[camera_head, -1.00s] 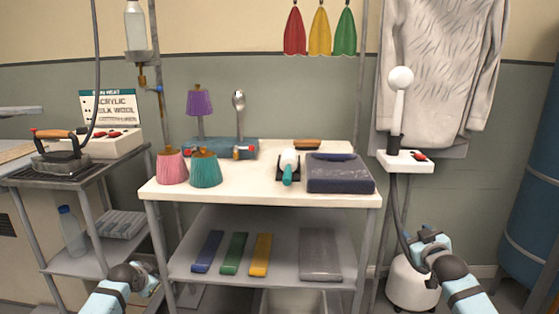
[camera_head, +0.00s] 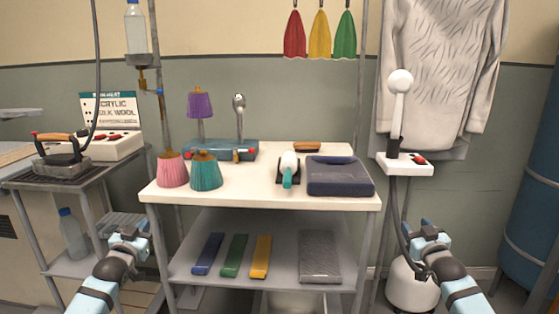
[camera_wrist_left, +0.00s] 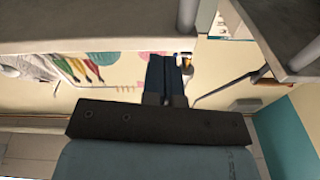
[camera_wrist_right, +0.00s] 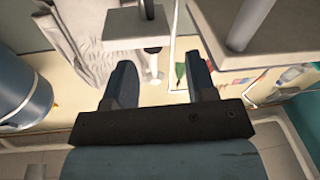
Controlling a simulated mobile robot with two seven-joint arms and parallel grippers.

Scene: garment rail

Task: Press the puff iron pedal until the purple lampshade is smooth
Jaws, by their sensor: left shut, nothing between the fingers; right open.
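The purple lampshade (camera_head: 200,105) sits upright on a post at the back left of the white table (camera_head: 250,190). Beside it, a rounded metal head (camera_head: 239,102), which looks like the puff iron, stands above a blue base (camera_head: 222,150) with red knobs. I cannot make out a pedal or the shade's creases. My left gripper (camera_head: 138,231) is shut and empty, left of the table and below its top; its fingers show together in the left wrist view (camera_wrist_left: 165,75). My right gripper (camera_head: 428,231) is open and empty, right of the table; its fingers are apart in the right wrist view (camera_wrist_right: 163,78).
Pink (camera_head: 172,170) and teal (camera_head: 206,171) shades stand at the table's front left. A hand iron (camera_head: 60,150) rests on the left stand. A white steamer (camera_head: 411,285) stands by my right gripper.

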